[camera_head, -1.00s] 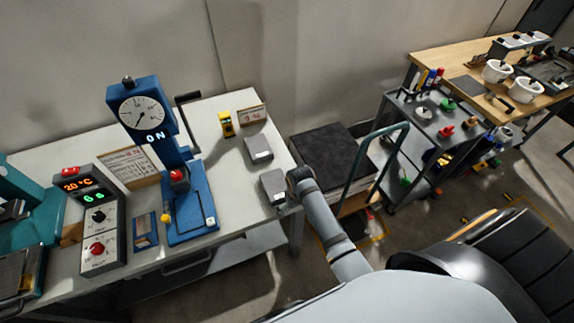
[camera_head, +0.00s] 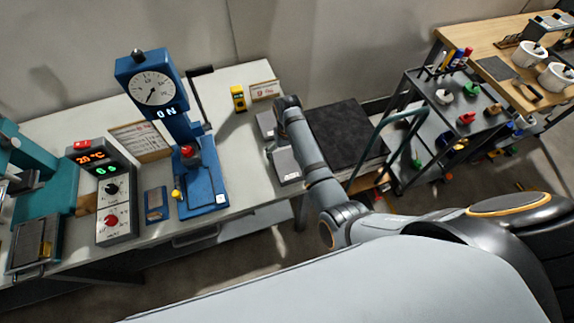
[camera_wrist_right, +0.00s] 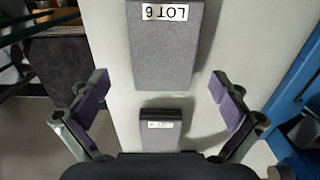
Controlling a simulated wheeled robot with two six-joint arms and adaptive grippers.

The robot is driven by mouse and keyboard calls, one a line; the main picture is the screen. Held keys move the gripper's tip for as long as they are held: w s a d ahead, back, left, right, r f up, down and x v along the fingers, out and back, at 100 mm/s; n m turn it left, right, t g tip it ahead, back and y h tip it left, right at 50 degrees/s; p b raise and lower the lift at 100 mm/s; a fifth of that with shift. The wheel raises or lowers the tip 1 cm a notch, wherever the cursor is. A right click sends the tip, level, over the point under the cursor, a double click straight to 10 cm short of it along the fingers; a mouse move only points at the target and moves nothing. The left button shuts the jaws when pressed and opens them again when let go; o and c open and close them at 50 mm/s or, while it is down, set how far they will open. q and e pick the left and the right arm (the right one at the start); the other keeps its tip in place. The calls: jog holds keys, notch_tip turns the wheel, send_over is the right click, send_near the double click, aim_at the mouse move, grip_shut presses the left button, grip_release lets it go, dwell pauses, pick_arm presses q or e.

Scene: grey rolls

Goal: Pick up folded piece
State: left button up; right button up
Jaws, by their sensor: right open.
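Two grey blocks with white labels lie on the light bench top. I cannot tell which, if either, is the folded piece. In the head view the nearer block (camera_head: 285,165) and the farther block (camera_head: 266,123) sit near the bench's right end, both partly behind my right arm. In the right wrist view a large grey block (camera_wrist_right: 165,60) reads LOT 6, upside down. A smaller-looking block (camera_wrist_right: 161,133) with a label lies below it. My right gripper (camera_wrist_right: 158,82) is open and empty, its purple pads apart on either side of the large block. My left gripper is out of view.
A blue press (camera_head: 196,165) with a dial stands on the bench (camera_head: 115,120), left of the blocks. A yellow item (camera_head: 238,98) and a small sign (camera_head: 264,90) are behind them. A dark-topped cart (camera_head: 345,135) stands right of the bench.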

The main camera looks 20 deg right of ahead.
aim_at(287, 164)
jog(key=shift+s+f, duration=0.15)
jog(key=shift+f, duration=0.15)
jog(key=f, duration=0.2)
jog(key=f+p, duration=0.1)
jog(key=f, duration=0.1)
jog(key=shift+s+a, duration=0.2)
jog(key=shift+s, duration=0.05)
jog(key=shift+w+f, duration=0.1)
jog(key=shift+f, duration=0.2)
jog(key=shift+r, duration=0.1)
jog(key=c, duration=1.2)
jog(key=shift+o, duration=0.2)
